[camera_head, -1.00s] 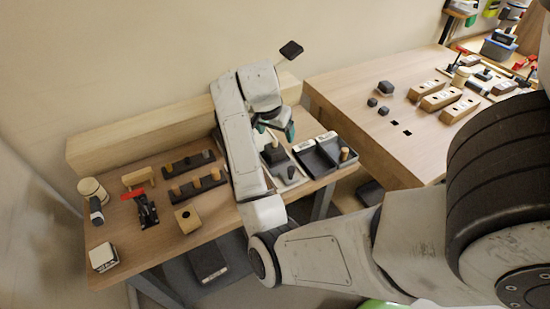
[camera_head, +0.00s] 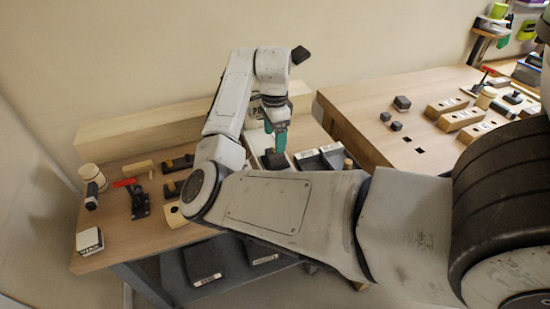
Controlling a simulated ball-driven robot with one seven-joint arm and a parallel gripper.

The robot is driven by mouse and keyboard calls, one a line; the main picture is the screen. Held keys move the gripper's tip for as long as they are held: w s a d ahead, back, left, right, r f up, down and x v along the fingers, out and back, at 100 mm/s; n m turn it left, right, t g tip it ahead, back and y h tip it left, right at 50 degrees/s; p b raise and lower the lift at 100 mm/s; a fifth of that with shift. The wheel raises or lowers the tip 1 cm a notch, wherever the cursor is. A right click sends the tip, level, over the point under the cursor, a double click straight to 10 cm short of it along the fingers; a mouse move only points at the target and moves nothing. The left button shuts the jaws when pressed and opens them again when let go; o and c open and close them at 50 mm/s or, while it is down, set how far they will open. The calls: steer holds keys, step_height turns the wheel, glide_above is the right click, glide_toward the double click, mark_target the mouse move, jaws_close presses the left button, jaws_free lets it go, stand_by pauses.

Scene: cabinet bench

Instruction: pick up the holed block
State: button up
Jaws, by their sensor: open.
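The holed block (camera_head: 174,217) is a pale wooden block with a dark hole, near the front of the left bench. My arm's elbow hides its right part. My gripper (camera_head: 275,138) has teal fingers and is open with nothing seen between them. It is well to the right of the block, pointing down over a dark piece (camera_head: 274,160) at the trays. Whether it touches that piece cannot be told.
On the left bench are a dark stand with a red handle (camera_head: 138,198), a white box (camera_head: 90,240), a pale cylinder (camera_head: 92,175) and dark racks with pegs (camera_head: 178,164). The right bench (camera_head: 370,105) holds small dark blocks and wooden blocks.

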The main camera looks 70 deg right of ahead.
mark_target(275, 158)
steer(key=shift+s+a+f, duration=0.1)
steer(key=shift+f, duration=1.4)
steer(key=shift+a+f, duration=0.1)
steer(key=shift+f, duration=1.4)
steer(key=shift+c, duration=0.2)
steer(key=c, duration=1.1)
steer(key=shift+r, duration=0.1)
